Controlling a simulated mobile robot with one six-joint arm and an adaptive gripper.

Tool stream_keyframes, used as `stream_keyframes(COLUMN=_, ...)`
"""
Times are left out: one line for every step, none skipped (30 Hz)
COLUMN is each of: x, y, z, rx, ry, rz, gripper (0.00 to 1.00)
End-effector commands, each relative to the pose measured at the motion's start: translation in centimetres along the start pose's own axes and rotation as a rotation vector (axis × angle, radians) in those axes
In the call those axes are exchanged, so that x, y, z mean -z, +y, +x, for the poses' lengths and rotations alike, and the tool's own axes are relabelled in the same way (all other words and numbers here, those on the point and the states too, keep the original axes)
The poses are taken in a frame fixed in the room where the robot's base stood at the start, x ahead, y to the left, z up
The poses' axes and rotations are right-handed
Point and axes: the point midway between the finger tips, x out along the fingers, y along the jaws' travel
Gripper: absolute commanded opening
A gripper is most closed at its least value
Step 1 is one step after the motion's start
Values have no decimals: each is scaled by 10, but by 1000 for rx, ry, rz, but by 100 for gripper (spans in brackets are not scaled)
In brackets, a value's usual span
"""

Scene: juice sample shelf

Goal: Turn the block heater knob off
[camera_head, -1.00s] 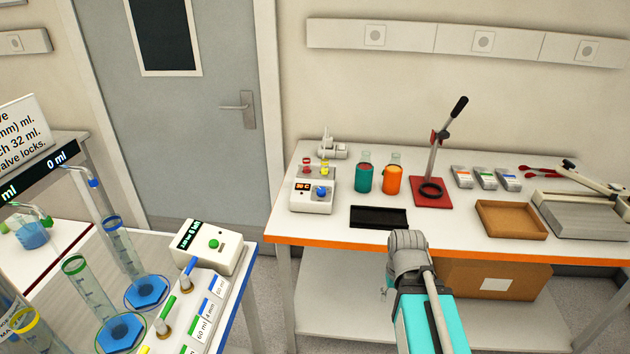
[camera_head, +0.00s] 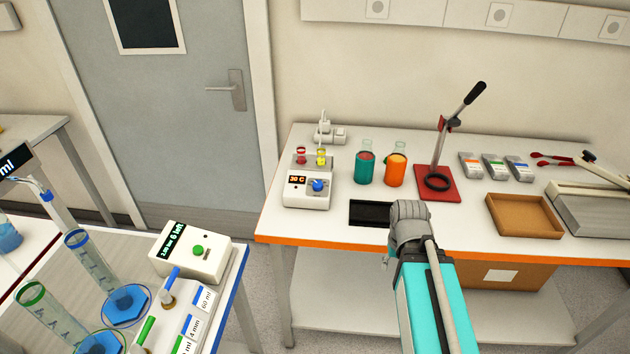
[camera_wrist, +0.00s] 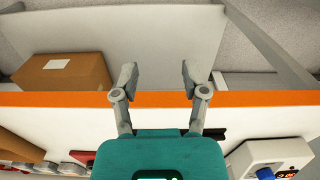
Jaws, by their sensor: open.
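The block heater (camera_head: 307,190) is a white box near the left end of the white table, with an orange display reading 30 C. Its blue knob (camera_head: 318,185) is on the front right of the box. In the wrist view the heater (camera_wrist: 262,156) is at the lower right, and the blue knob (camera_wrist: 265,173) is at the bottom edge. My gripper (camera_wrist: 155,75) is open and empty, above the table's front edge. In the head view my arm is at the table front, right of the heater, and the fingertips are hidden.
Teal (camera_head: 364,168) and orange (camera_head: 396,170) containers stand right of the heater. A black tray (camera_head: 372,213) lies in front of them. A red-based press (camera_head: 437,183) and a cardboard tray (camera_head: 522,214) are farther right. A second bench with glass cylinders (camera_head: 88,262) is at lower left.

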Motion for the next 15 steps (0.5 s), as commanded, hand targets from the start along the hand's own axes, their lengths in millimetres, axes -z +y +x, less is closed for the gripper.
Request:
stream_keyframes(x=0, y=0, z=0, rx=0, ry=0, rz=0, gripper=57)
stream_keyframes(x=0, y=0, z=0, rx=0, ry=0, rz=0, gripper=57)
stream_keyframes(x=0, y=0, z=0, rx=0, ry=0, rz=0, gripper=57)
stream_keyframes(x=0, y=0, z=0, rx=0, ry=0, rz=0, gripper=57)
stream_keyframes(x=0, y=0, z=0, rx=0, ry=0, rz=0, gripper=57)
stream_keyframes(x=0, y=0, z=0, rx=0, ry=0, rz=0, gripper=57)
stream_keyframes(x=0, y=0, z=0, rx=0, ry=0, rz=0, gripper=63)
stream_keyframes(x=0, y=0, z=0, rx=0, ry=0, rz=0, gripper=68)
stream_keyframes(x=1, y=0, z=-1, rx=0, ry=0, rz=0, gripper=76)
stream_keyframes(x=2, y=-1, z=-1, rx=0, ry=0, rz=1, gripper=81)
stream_keyframes(x=3, y=-1, z=-2, rx=1, ry=0, rz=2, gripper=82)
stream_keyframes(x=5, y=-2, z=-4, rx=1, ry=1, rz=4, gripper=82)
stream_keyframes(x=8, y=-3, z=-6, rx=1, ry=1, rz=6, gripper=82)
stream_keyframes(x=10, y=-5, z=-8, rx=2, ry=2, rz=8, gripper=82)
stream_keyframes(x=15, y=-7, z=-12, rx=3, ry=2, rz=12, gripper=82)
